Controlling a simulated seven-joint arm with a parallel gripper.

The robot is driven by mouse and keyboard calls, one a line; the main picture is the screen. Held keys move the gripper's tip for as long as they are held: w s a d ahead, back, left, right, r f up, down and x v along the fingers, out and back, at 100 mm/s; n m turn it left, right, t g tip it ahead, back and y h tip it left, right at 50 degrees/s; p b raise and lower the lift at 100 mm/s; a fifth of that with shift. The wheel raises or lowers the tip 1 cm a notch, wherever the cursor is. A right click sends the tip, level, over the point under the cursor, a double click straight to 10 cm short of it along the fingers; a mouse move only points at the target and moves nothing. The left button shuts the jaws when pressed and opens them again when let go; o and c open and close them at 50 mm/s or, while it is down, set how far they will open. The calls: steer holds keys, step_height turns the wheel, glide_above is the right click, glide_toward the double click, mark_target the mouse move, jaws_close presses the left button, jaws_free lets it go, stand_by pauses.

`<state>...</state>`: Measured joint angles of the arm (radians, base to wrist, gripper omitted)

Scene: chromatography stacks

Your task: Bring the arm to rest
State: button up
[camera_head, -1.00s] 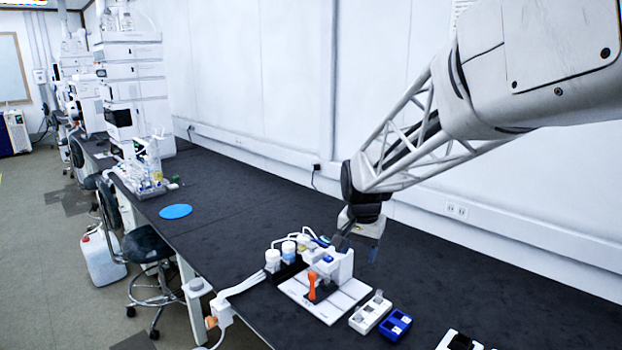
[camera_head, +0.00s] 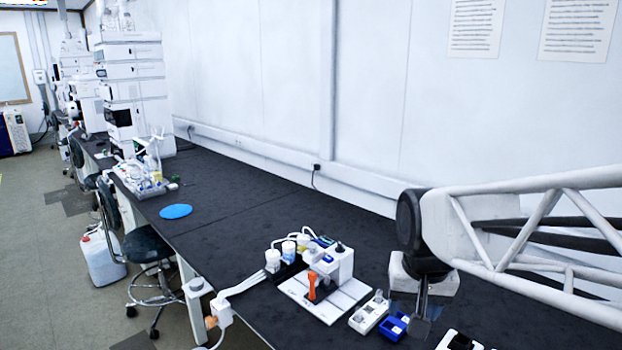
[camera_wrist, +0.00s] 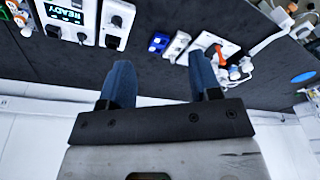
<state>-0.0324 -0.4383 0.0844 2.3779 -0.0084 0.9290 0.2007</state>
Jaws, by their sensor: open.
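My gripper (camera_wrist: 160,85) shows in the wrist view with its two blue-grey fingers apart and nothing between them. In the head view my gripper (camera_head: 420,312) hangs from the arm at the right, over the bench near the blue block (camera_head: 394,324), whose right side it partly covers. I cannot tell how high its fingertips are above the bench there. The arm comes in from the right edge.
The black bench (camera_head: 240,225) carries a white device with an orange part (camera_head: 312,286), a white block (camera_head: 369,312) and a blue round mat (camera_head: 176,211). A READY display (camera_wrist: 65,13) shows in the wrist view. The back wall stands behind; the bench middle is clear.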

steer(key=s+d+f+n, duration=0.1)
steer(key=s+f, duration=0.1)
steer(key=s, duration=0.8)
steer(key=shift+s+d+n, duration=0.3)
stand_by(2.2)
